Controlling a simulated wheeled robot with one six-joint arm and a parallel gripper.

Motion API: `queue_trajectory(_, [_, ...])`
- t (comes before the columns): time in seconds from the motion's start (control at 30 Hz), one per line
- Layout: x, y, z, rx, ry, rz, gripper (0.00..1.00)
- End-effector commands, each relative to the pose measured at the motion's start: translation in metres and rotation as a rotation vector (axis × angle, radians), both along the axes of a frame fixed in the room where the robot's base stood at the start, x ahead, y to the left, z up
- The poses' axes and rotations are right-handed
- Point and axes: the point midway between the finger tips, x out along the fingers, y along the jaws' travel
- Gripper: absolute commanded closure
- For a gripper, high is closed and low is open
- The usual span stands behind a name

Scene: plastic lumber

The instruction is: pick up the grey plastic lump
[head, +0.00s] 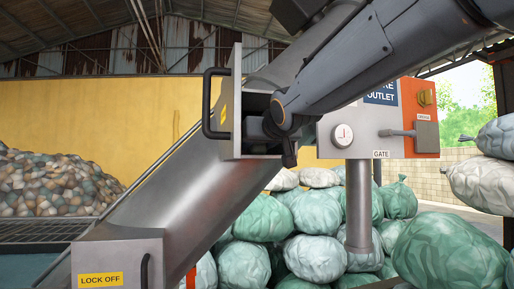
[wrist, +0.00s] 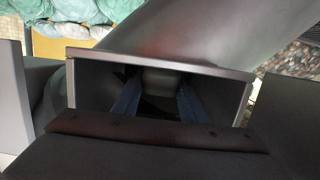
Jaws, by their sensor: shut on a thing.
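In the head view my arm enters the open hatch box (head: 229,120) on the side of the sloping metal chute. The fingers and the lump are hidden inside the box there.
The hatch rim (wrist: 160,59) closely surrounds my gripper. A black handle (head: 208,103) sticks out from the hatch door. A control panel (head: 360,128) with a gauge and lever stands at right. Green bags (head: 316,258) are piled below. A "LOCK OFF" box (head: 118,262) is at lower left.

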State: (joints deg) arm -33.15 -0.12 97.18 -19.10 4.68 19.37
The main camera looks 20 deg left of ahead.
Motion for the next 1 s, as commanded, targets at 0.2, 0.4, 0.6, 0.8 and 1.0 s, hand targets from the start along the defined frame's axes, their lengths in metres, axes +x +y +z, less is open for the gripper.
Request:
queue_trajectory(0.2, [-0.002,-0.002,0.006,0.002,-0.001,-0.001,0.84])
queue_trajectory(0.4, [-0.003,-0.002,0.031,0.003,-0.004,-0.001,0.84])
queue_trajectory(0.6, [-0.002,-0.002,0.059,0.003,-0.003,-0.001,0.84])
queue_trajectory(0.8, [-0.015,-0.010,0.070,0.001,-0.002,-0.001,0.84])
queue_trajectory(1.0, [-0.039,-0.024,0.070,0.001,-0.003,-0.001,0.84])
